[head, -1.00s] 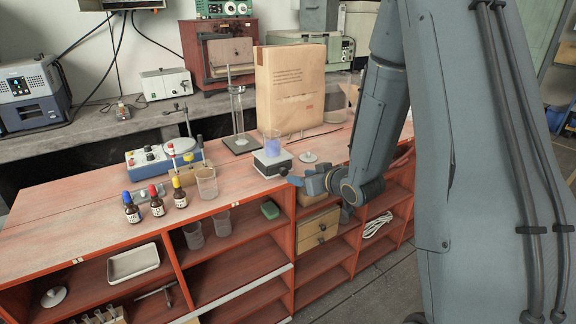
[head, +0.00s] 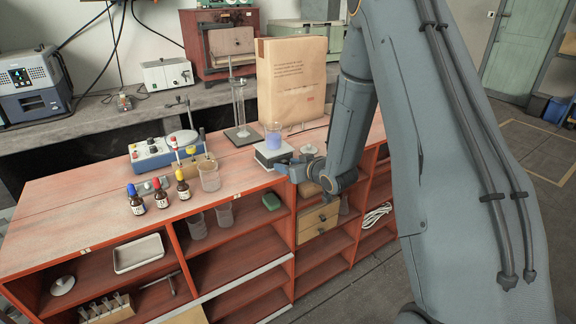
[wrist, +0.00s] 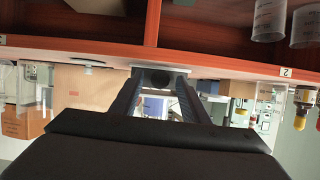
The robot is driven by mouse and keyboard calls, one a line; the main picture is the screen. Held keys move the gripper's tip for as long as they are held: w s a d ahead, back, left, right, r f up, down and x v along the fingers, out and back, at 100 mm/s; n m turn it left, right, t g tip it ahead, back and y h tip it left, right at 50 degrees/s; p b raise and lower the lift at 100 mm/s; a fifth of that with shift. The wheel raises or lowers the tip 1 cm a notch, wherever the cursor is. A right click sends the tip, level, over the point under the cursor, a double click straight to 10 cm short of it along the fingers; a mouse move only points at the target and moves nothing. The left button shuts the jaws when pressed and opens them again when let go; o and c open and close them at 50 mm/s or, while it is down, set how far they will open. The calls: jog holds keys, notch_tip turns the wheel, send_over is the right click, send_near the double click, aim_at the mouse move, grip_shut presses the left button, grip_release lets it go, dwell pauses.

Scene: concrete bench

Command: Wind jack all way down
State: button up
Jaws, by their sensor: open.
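The jack (head: 272,155) is a low pale block near the front edge of the red bench top, with a beaker of blue liquid (head: 273,138) upright on it. My gripper (head: 283,169) is at the front edge, just in front of the jack. In the wrist view, which is upside down, the two dark fingers of my gripper (wrist: 159,88) are apart. A dark round knob (wrist: 156,77) on the jack's face shows between and beyond the fingertips. I cannot tell whether the fingers touch it.
A tall brown paper bag (head: 292,85) and a glass column on a stand (head: 239,115) stand behind the jack. An empty beaker (head: 209,178) and dropper bottles (head: 160,193) are to the left. Open shelves (head: 235,245) lie below the bench top.

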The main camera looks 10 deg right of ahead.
jog(key=shift+c, duration=0.5)
jog(key=c, duration=1)
jog(key=shift+o, duration=0.2)
jog(key=shift+a+f+n+t+h+b, duration=0.15)
jog(key=shift+n+t+h+b, duration=0.2)
jog(key=shift+n+b, duration=0.4)
jog(key=shift+n+h+b, duration=0.35)
jog(key=shift+h+b, duration=0.1)
jog(key=shift+b, duration=0.1)
jog(key=o, duration=1.1)
jog(key=shift+s, duration=0.1)
jog(key=shift+c, duration=0.2)
jog(key=b+v, duration=0.1)
jog(key=v, duration=0.7)
